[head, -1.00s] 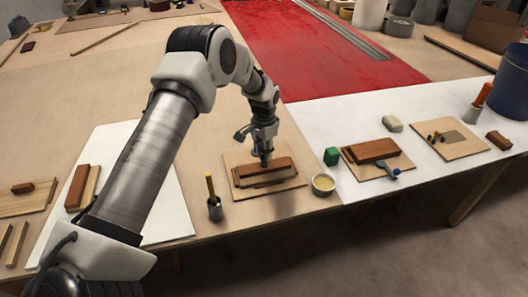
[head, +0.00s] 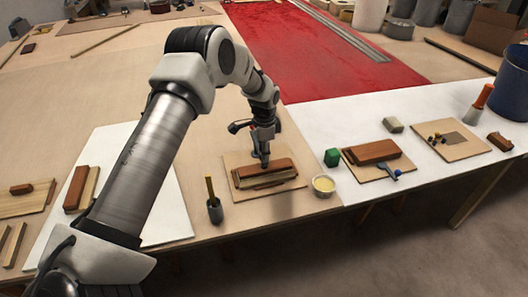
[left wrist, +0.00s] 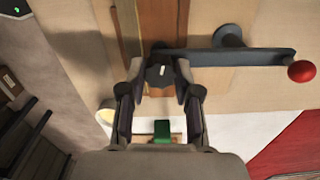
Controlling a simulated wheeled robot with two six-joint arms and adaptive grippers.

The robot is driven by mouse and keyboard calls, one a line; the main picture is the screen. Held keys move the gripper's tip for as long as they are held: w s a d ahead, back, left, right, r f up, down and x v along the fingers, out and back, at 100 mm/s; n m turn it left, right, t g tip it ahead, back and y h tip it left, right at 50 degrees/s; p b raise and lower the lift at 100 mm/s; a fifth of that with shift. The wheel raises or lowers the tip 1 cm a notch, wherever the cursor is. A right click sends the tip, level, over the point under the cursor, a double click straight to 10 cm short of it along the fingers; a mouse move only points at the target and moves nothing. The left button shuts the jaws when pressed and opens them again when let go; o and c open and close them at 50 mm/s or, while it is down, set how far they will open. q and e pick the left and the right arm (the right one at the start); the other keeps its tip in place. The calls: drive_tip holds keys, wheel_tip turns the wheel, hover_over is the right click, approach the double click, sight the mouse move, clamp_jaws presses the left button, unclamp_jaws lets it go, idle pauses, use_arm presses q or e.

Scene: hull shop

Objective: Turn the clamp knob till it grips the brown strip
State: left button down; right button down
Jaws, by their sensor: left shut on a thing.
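The brown strip (head: 282,163) lies on a lighter wood piece on a small board (head: 290,186). It also shows at the top of the left wrist view (left wrist: 162,22). In that view the clamp has a dark bar (left wrist: 255,56) reaching over the strip, with a round post (left wrist: 229,36) and a red ball (left wrist: 301,71) at its right end. The dark clamp knob (left wrist: 160,74) sits between the fingertips of my left gripper (head: 264,164), which is shut on it above the strip. The contact under the knob is hidden. My right gripper is out of view.
Another board with a brown block (head: 370,152) lies farther right. The bench's front edge is close.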

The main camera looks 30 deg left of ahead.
use_arm(q)
drive_tip(key=shift+s+f, duration=0.1)
drive_tip(key=shift+f, duration=0.05)
drive_tip(key=c, duration=0.8)
unclamp_jaws()
drive_tip(key=shift+d, duration=0.1)
wheel_tip(320, 180, up, 12)
